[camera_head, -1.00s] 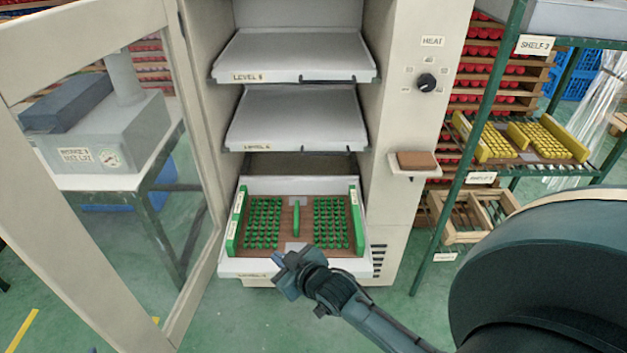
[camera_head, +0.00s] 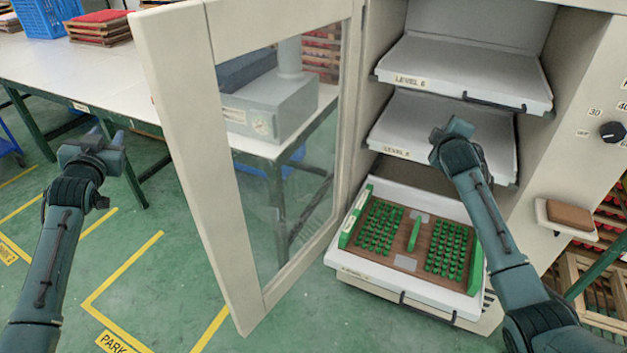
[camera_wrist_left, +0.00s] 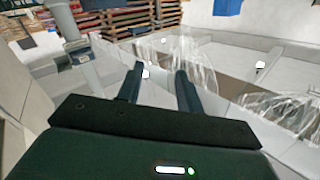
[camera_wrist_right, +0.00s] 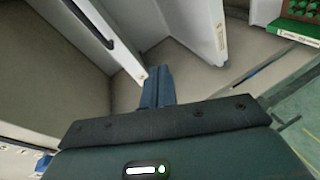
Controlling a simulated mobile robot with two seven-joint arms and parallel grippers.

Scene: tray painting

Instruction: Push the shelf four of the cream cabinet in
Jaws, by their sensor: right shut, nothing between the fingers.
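The cream cabinet (camera_head: 548,170) stands open with three shelves in view. The lowest shelf (camera_head: 385,283) sticks out and its front label is too blurred to read surely; a brown tray (camera_head: 405,262) with rows of green pieces lies on it. The middle shelf (camera_head: 400,125) and top shelf (camera_head: 440,60) sit above it. My right gripper (camera_head: 455,130) is shut and empty, in front of the middle shelf and above the lowest one; the right wrist view also shows its closed fingers (camera_wrist_right: 157,85). My left gripper (camera_head: 92,150) is open and empty, left of the cabinet door.
The glazed cabinet door (camera_head: 180,150) stands swung open between my two arms. A long table (camera_head: 60,65) with a blue crate (camera_head: 45,15) is at the back left. A small ledge with a brown block (camera_head: 570,215) juts from the cabinet front. Green floor lies open at left.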

